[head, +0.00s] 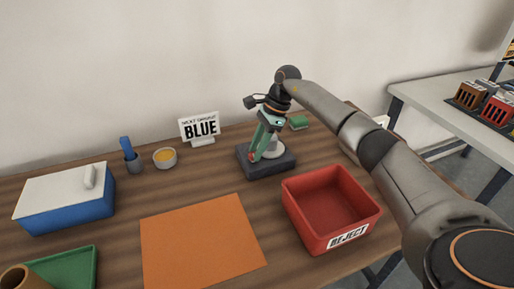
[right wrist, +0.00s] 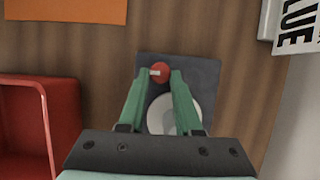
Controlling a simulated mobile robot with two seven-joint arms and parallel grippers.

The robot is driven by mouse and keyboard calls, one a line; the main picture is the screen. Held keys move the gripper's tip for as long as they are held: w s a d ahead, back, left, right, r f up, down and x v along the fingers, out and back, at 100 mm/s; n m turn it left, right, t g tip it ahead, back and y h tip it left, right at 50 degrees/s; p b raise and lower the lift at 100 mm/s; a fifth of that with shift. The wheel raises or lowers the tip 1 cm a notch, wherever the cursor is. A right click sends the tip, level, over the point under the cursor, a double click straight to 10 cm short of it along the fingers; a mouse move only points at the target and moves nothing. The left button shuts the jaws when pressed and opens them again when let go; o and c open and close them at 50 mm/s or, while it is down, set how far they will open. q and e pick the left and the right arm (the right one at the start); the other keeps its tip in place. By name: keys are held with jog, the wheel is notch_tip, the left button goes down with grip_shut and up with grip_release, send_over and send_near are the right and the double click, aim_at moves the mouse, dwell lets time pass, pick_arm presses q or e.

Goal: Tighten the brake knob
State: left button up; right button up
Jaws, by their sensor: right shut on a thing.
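The brake knob is a small red knob (right wrist: 160,72) with a pale pointer, on a dark base (head: 266,162). In the right wrist view it sits between the tips of my right gripper (right wrist: 160,76), whose green fingers are shut on it. In the head view my right gripper (head: 256,150) reaches down over the base, and only a bit of red shows at its tips. A pale round part (right wrist: 172,114) of the device lies partly behind the fingers. My left gripper is not in view.
A red reject bin (head: 334,238) stands in front of the base, to the right. An orange mat (head: 200,240) lies in front.

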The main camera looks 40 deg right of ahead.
grip_shut()
dwell(0.3)
jog(key=m, duration=0.1)
jog(key=m+t+p, duration=0.1)
jog(key=m+p, duration=0.1)
jog(key=m, duration=0.1)
jog(key=shift+s+a+r+h, duration=0.1)
jog(key=shift+s+r+h, duration=0.05)
jog(key=shift+s+h, duration=0.15)
jog(key=m, duration=0.1)
jog(key=m+t+h+p, duration=0.1)
jog(key=m, duration=0.1)
jog(key=m+t, duration=0.1)
jog(key=m, duration=0.1)
jog(key=shift+s+a+p, duration=0.1)
jog(key=shift+a+p, duration=0.15)
jog(key=shift+p, duration=0.1)
jog(key=m+h, duration=0.1)
jog(key=m, duration=0.3)
jog(key=shift+a+t+h, duration=0.2)
jog(key=shift+t+h, duration=0.1)
jog(key=shift+h, duration=0.1)
jog(key=m+h, duration=0.1)
jog(key=m, duration=0.1)
jog(key=m+b, duration=0.1)
jog(key=m, duration=0.1)
jog(key=shift+a+m+h, duration=0.2)
jog(key=shift+m+h, duration=0.2)
jog(key=o, duration=0.6)
grip_release()
